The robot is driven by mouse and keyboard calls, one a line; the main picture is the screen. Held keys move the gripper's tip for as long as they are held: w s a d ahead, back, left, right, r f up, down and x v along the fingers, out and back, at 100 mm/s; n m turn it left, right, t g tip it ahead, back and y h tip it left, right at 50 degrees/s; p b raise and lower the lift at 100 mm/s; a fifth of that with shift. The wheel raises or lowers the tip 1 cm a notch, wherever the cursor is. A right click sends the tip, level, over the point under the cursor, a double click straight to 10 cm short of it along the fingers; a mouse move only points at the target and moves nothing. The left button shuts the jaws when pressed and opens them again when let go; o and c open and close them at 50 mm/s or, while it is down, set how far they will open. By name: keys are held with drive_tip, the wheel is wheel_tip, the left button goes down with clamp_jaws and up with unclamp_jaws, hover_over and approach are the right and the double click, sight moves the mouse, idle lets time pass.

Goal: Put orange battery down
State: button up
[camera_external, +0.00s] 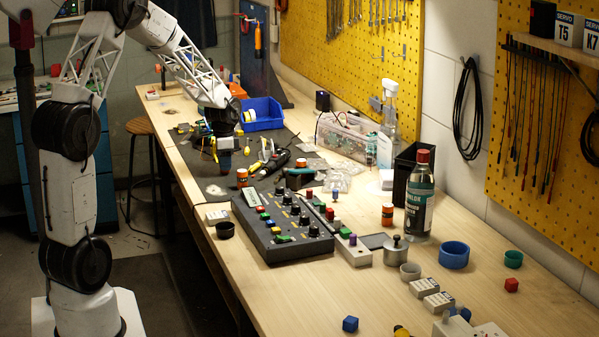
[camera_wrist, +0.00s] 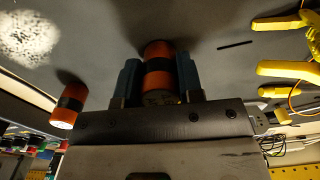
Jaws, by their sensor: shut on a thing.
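My gripper (camera_external: 224,159) is over the dark mat in the external view, pointing down. In the wrist view its blue fingers (camera_wrist: 160,82) are shut on an orange battery (camera_wrist: 158,70) with a dark band, one finger on each side. The held battery is close over the grey mat; I cannot tell whether it touches it. In the external view it is hidden by the fingers. A second orange battery (camera_wrist: 68,105) stands apart to the left in the wrist view, and it also shows near the mat's front edge (camera_external: 242,177).
Pliers with yellow handles (camera_wrist: 290,68) lie to the right in the wrist view. A pale patch (camera_wrist: 25,35) marks the mat (camera_wrist: 105,35). In the external view a blue bin (camera_external: 262,122) stands behind my gripper and a button control box (camera_external: 283,228) in front.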

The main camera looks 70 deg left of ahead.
drive_tip(key=shift+f, duration=0.2)
drive_tip(key=o, duration=1)
drive_tip(key=shift+c, duration=0.2)
drive_tip(key=shift+r, duration=0.2)
wheel_tip(320, 180, up, 12)
idle(0.5)
